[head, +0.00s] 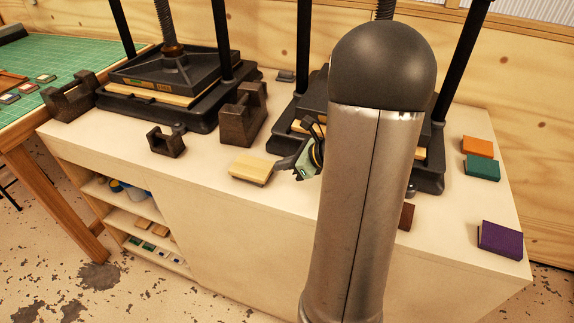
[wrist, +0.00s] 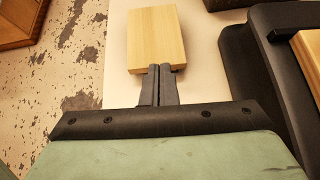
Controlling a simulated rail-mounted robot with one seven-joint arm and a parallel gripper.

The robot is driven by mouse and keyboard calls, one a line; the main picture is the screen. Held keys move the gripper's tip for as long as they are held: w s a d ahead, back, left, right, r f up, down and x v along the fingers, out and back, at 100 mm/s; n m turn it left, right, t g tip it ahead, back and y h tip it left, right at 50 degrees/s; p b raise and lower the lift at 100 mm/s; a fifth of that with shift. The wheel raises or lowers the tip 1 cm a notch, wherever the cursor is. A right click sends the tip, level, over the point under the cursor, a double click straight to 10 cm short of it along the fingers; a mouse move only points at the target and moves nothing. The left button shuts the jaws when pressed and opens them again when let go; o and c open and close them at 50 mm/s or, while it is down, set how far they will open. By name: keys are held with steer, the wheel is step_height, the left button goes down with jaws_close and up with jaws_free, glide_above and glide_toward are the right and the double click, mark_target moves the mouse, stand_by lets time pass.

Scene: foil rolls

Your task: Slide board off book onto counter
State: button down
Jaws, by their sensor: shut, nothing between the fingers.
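A pale wooden board (head: 250,168) lies near the counter's front edge, left of the right-hand press. It also shows in the wrist view (wrist: 157,38), flat on the pale counter. My gripper (head: 277,166) is shut and empty at the board's right end in the head view. In the wrist view the closed fingertips (wrist: 160,69) are at the board's near edge, touching or almost touching it. I see no book under the board, though its underside is hidden.
The right press (head: 428,178) is partly hidden behind my arm. The left press (head: 165,88) and dark metal weights (head: 243,113) stand behind and left. Orange (head: 478,146), teal (head: 482,167) and purple (head: 500,239) books lie at the right. Counter (head: 215,150) is clear left of the board.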

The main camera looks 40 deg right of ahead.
mark_target(251, 165)
steer(key=w+a, duration=0.1)
steer(key=w, duration=0.1)
steer(key=w+a, duration=0.1)
steer(key=w, duration=0.1)
steer(key=w+a+p, duration=0.1)
steer(key=w+a, duration=0.1)
steer(key=shift+w+a+f, duration=0.1)
steer(key=shift+w+f, duration=0.05)
steer(key=shift+f, duration=0.6)
steer(key=shift+f+b, duration=0.1)
steer(key=shift+b, duration=0.2)
steer(key=shift+f, duration=0.1)
